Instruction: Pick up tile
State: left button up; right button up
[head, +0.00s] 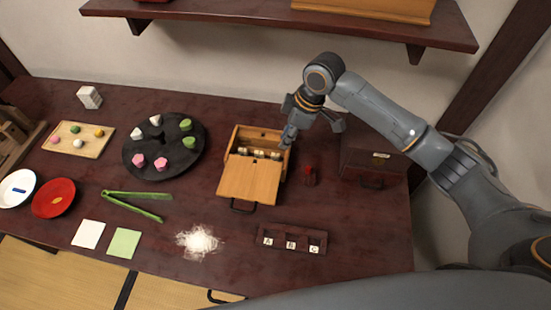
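Which thing is the tile is not clear from the view. A dark rack (292,231) at the front right has three compartments with white labels A (268,241), B (290,244) and C (314,249). A white square (88,234) and a green square (124,243) lie flat at the front left. A wooden box (237,142) with its lid slid forward (249,181) shows several pale pieces (259,154) inside. My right gripper (312,132) is open above the box's right back edge, with nothing seen between its fingers. My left gripper is out of view.
A dark round tray (137,138) with sweets, green tongs (135,195), a red plate (54,198) and white powder (198,241) lie left of the box. A small red item (309,174) and a dark chest (366,163) stand right. A shelf (270,22) overhangs the back.

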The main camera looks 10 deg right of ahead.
aim_at(276, 155)
jog(key=x, duration=0.8)
jog(key=shift+f, duration=0.2)
jog(key=c, duration=0.4)
